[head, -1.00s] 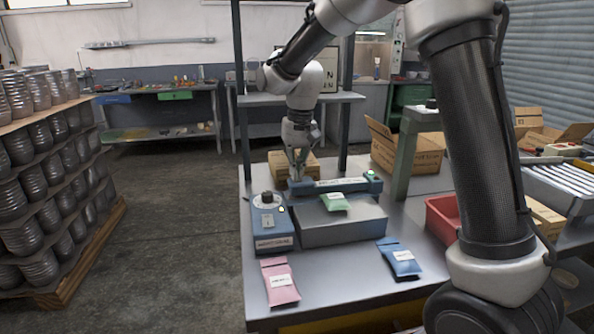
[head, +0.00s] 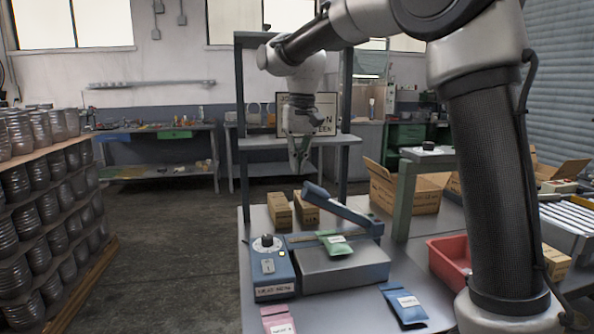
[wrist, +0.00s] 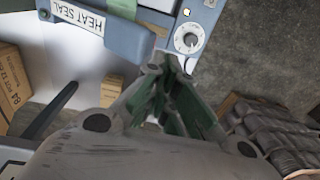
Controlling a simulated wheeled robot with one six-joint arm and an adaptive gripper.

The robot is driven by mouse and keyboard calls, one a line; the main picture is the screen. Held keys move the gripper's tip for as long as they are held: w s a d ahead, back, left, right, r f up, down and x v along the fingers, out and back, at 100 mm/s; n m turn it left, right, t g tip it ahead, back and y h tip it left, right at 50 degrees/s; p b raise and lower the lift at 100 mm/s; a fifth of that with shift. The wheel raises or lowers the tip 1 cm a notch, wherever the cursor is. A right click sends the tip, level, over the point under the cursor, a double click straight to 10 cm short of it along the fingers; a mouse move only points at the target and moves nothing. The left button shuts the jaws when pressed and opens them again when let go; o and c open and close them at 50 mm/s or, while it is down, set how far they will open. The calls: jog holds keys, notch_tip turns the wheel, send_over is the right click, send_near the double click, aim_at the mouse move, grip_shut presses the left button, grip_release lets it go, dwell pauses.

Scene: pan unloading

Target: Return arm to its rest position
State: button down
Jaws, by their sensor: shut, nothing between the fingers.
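My gripper (head: 300,165) hangs above the far side of the bench (head: 412,292), fingers down, shut and empty, apart from everything on the bench. In the wrist view its fingers (wrist: 168,72) are together, with the blue heat sealer (wrist: 120,30) and its dial beyond them. In the head view the heat sealer (head: 271,274) stands on the bench with its long blue arm (head: 340,209) tilted up. A green pouch (head: 334,243) lies at the sealing bar and over the grey block (head: 343,268).
A pink pouch (head: 279,322) and a blue pouch (head: 405,303) lie at the bench front. Two small cartons (head: 280,210) stand behind the sealer. A red bin (head: 450,260) and open cardboard box (head: 405,190) are right. A shelf frame (head: 345,142) rises behind; stacked jars (head: 45,200) stand left.

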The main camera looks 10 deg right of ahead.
jog(key=s+d+r+t, duration=0.2)
jog(key=s+d, duration=1.1)
jog(key=s, duration=0.2)
jog(key=s+d+f+t, duration=0.1)
jog(key=s+d+f, duration=0.2)
jog(key=s, duration=0.4)
jog(key=s+d+f+t, duration=0.1)
jog(key=s+d+f, duration=0.3)
jog(key=s, duration=0.3)
jog(key=shift+f+h, duration=0.25)
jog(key=shift+h, duration=0.15)
